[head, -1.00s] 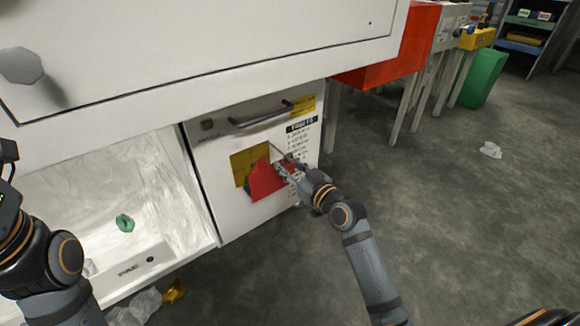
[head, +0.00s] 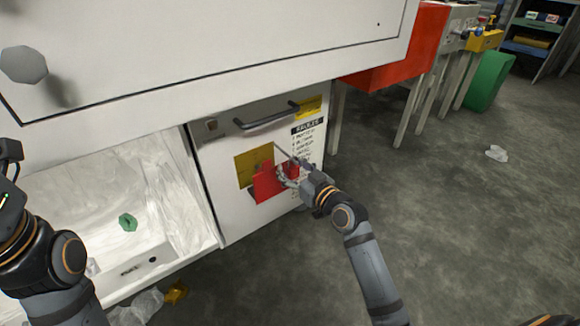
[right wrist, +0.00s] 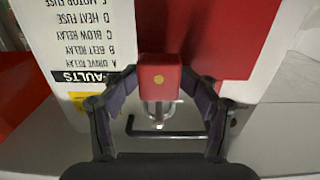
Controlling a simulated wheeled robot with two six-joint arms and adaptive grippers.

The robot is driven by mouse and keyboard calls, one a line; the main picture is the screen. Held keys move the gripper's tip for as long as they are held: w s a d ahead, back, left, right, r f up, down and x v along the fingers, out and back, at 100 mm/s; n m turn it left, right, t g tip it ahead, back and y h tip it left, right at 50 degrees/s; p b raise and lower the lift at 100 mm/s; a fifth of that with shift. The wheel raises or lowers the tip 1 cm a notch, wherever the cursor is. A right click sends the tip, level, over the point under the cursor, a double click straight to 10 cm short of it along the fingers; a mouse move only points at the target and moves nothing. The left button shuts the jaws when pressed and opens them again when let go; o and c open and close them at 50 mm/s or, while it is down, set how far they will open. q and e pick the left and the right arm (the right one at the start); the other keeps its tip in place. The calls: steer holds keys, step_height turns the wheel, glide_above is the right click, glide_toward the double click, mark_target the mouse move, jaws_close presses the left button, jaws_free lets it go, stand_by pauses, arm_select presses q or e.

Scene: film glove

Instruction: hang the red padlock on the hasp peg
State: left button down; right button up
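The red padlock (right wrist: 160,78) is between the two fingers of my right gripper (right wrist: 158,95) in the right wrist view, with its pale metal shackle pointing down in that picture. In the head view my right gripper (head: 287,176) is at the front of the white cabinet door, beside a red plate (head: 266,185). The red plate also fills the upper middle of the right wrist view (right wrist: 215,40). I cannot make out the hasp peg; the gripper and padlock cover that area. Only part of my left arm shows at the left edge, without its fingers.
The door (head: 226,205) has a dark bar handle (head: 267,118), a yellow square (head: 248,166) and a printed fault list (head: 306,138). An open white bay (head: 90,185) holding a green piece (head: 128,222) is left of it. The floor (head: 430,220) at right is mostly clear.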

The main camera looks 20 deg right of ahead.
steer(key=shift+s+f, duration=0.1)
steer(key=shift+s, duration=0.05)
steer(key=v, duration=0.7)
steer(key=shift+s, duration=0.15)
steer(key=shift+d, duration=0.1)
